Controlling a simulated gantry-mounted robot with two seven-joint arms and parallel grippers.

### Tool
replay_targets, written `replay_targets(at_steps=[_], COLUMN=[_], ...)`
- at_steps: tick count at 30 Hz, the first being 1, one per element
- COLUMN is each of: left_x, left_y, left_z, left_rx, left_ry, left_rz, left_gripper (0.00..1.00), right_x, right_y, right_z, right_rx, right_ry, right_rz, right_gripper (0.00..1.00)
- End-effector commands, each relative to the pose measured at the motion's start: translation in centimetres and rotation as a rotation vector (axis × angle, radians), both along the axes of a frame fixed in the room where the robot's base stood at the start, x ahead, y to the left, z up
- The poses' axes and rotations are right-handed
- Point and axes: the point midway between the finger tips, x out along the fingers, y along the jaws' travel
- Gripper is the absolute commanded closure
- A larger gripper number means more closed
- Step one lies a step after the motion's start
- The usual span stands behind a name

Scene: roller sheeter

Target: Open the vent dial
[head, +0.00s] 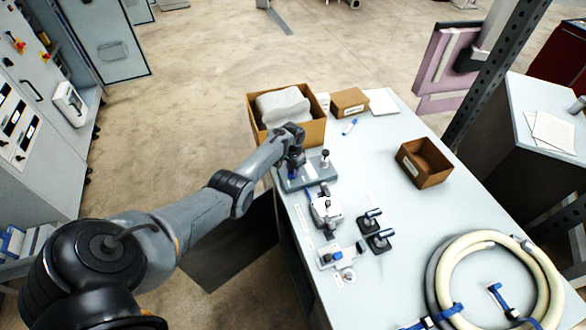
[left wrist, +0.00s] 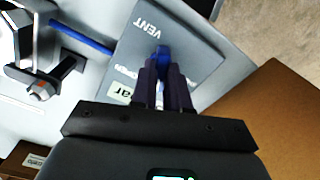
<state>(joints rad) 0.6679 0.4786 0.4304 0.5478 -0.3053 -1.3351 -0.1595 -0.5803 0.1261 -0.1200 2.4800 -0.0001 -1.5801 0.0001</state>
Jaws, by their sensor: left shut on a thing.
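The vent dial shows as a blue knob (left wrist: 161,52) between the fingertips of my left gripper (left wrist: 163,68) in the left wrist view. It stands on a grey-blue plate (left wrist: 197,52) marked "VENT", with other lettering partly hidden by the fingers. The fingers are shut on the knob from above. In the head view my left gripper (head: 293,166) is over the left part of the same plate (head: 318,180) at the table's left edge. The arm and gripper mostly hide the dial there. My right gripper is in neither view.
An open cardboard box (head: 313,132) with grey contents stands just behind the plate. Nearer on the table are a white clamp-like device (head: 326,210), black-based fittings (head: 379,241) and a coiled hose (head: 444,290). A small open box (head: 424,162) stands right. The table's middle is mostly clear.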

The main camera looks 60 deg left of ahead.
Motion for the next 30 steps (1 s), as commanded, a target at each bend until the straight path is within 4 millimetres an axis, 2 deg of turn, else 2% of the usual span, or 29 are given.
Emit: replay_targets(at_steps=[6,15,30], left_x=[0.00,0.04,0.07], left_y=[0.06,0.00,0.00], left_z=[0.01,0.00,0.02], left_rx=[0.001,0.000,0.001], left_ry=[-0.001,-0.001,-0.002], left_rz=[-0.177,-0.340,-0.402], left_gripper=[1.00,1.00,1.00], right_x=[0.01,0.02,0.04], right_y=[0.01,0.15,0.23], right_z=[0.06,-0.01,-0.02], right_rx=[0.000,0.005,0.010], right_ry=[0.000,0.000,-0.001], right_rz=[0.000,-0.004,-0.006], right_gripper=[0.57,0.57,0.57])
